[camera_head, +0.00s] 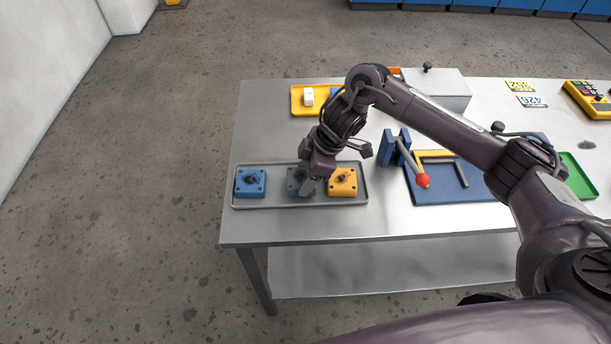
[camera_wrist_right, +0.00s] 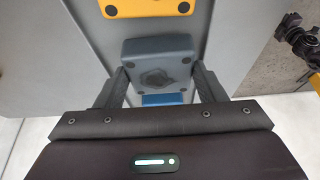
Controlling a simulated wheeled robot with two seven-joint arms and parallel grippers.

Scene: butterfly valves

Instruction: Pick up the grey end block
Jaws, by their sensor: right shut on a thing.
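The grey end block (camera_head: 295,180) is at the middle of a long grey tray (camera_head: 285,205), between a blue block (camera_head: 250,181) and a yellow block (camera_head: 342,180). My right gripper (camera_head: 309,187) comes down over it and hides part of it. In the right wrist view the grey block (camera_wrist_right: 158,62) sits between the two fingers of the right gripper (camera_wrist_right: 160,85), which are shut on its sides. I cannot tell whether the grey block is clear of the tray. My left gripper is out of view.
A blue stand (camera_head: 388,147) with a red-knobbed lever (camera_head: 423,181) stands right of the tray, by a blue board (camera_head: 450,190). A yellow tray (camera_head: 299,108) with a white piece and a grey box (camera_head: 440,90) are at the back. The table's left edge is clear.

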